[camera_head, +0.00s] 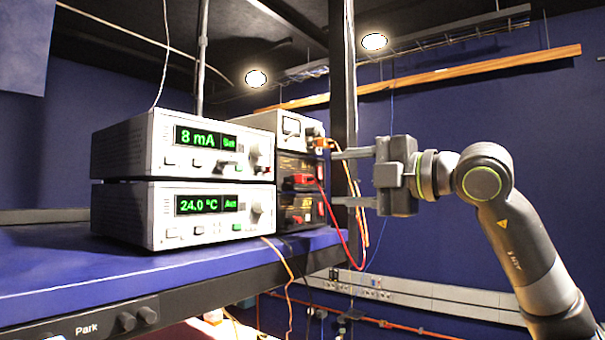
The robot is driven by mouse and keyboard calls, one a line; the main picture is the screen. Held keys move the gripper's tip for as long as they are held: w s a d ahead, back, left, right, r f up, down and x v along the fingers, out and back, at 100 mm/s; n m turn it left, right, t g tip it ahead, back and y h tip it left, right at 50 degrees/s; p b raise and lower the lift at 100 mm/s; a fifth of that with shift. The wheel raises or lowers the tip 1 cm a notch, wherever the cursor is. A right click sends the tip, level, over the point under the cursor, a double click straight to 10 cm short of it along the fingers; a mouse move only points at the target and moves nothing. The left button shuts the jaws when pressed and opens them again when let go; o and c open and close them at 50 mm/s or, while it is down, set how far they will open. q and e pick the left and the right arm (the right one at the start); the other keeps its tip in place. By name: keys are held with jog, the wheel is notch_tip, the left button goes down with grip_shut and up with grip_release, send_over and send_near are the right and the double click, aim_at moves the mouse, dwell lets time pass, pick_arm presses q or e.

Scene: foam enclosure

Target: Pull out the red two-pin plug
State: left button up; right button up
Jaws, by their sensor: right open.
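The red two-pin plug (300,180) sits on the front of a black unit (291,167) in the stack right of the white instruments. A red cable leads from it to the right and hangs down. My right gripper (335,178) comes in from the right with its jaws spread wide, one finger above the plug's height and one below. The fingertips are close to the stack's front. Whether they reach around the plug in depth, I cannot tell. The gap between the fingers looks empty. My left gripper is out of view.
Two white instruments with green displays (208,138) stand stacked on the blue bench (80,262). A dark post (343,70) rises behind the gripper. Loose cables hang below the bench edge.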

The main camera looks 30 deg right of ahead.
aim_at(313, 180)
jog(key=shift+p+x, duration=2.1)
jog(key=shift+x, duration=1.45)
jog(key=shift+b, duration=0.4)
jog(key=shift+c, duration=0.2)
jog(key=shift+d, duration=0.1)
grip_shut()
